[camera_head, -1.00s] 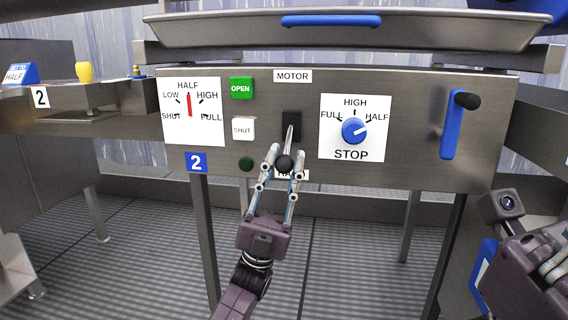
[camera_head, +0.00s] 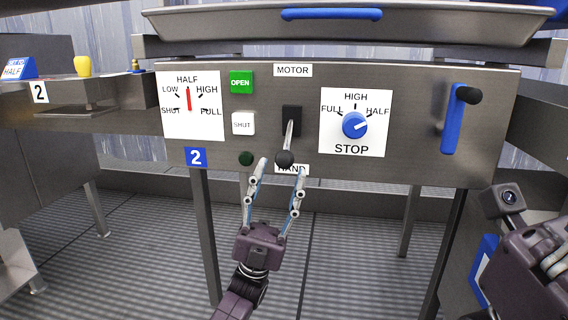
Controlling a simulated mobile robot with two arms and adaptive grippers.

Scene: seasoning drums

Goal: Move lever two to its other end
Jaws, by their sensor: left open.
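Lever two is the metal lever (camera_head: 289,137) with a black ball knob on the panel marked 2. It comes out of a black slot plate between the MOTOR label (camera_head: 292,70) above and the HAND label (camera_head: 297,169) below. Its knob hangs at the lower end, by the HAND label. My left gripper (camera_head: 283,168) is open, its fingertips apart on either side of and slightly below the knob, holding nothing. Part of my right arm and gripper body (camera_head: 530,255) shows at the lower right; its fingertips are not visible.
Left of the lever are a green OPEN button (camera_head: 241,82), a white SHUT button (camera_head: 243,123) and a dial card (camera_head: 190,105). To the right are a blue knob (camera_head: 354,125) and a blue handle (camera_head: 453,120) with a black grip. Below the panel is open floor.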

